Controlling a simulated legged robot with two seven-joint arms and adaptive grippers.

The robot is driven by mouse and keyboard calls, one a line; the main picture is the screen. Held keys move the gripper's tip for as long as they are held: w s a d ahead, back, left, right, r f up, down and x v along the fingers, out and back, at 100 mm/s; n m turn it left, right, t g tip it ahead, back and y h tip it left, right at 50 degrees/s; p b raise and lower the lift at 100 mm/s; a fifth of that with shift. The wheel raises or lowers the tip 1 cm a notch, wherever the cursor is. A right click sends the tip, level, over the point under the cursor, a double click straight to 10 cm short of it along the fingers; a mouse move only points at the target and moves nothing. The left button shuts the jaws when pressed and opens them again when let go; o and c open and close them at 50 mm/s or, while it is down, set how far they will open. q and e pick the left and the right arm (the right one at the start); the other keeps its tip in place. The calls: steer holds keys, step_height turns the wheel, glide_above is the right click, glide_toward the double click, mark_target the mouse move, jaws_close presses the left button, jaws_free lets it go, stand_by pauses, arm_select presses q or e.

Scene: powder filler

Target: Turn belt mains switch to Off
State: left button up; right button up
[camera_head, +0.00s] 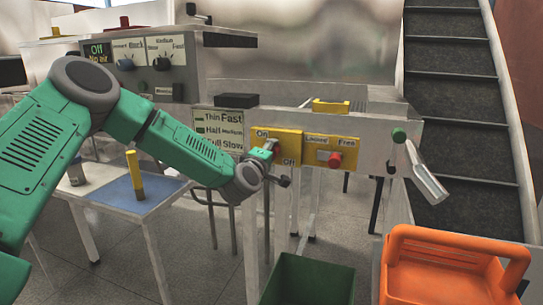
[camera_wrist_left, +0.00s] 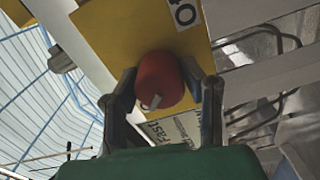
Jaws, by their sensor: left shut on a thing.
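The belt mains switch is a red knob (camera_wrist_left: 158,80) on a yellow plate (camera_wrist_left: 120,35), seen in the left wrist view. A light mark shows on its lower part, and part of a black-on-white label (camera_wrist_left: 183,15) is above it. My left gripper (camera_head: 274,165) is in front of this plate and hides the knob there. In the left wrist view the gripper's fingers (camera_wrist_left: 162,100) are on both sides of the red knob, shut on it. My right gripper is not in view.
Another yellow plate with a red knob (camera_head: 335,159) is just right. A metal lever with a green end (camera_head: 399,135) is farther right. A green bin (camera_head: 308,282) and an orange crate (camera_head: 440,290) stand below. A control box (camera_head: 150,62) is behind my left arm.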

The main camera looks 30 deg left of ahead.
arm_select(q)
steer(key=shift+f, duration=0.1)
stand_by(0.4)
steer(key=o, duration=1.1)
steer(key=shift+w+a+f, duration=0.1)
steer(key=shift+w+f, duration=0.05)
steer(key=v, duration=1.2)
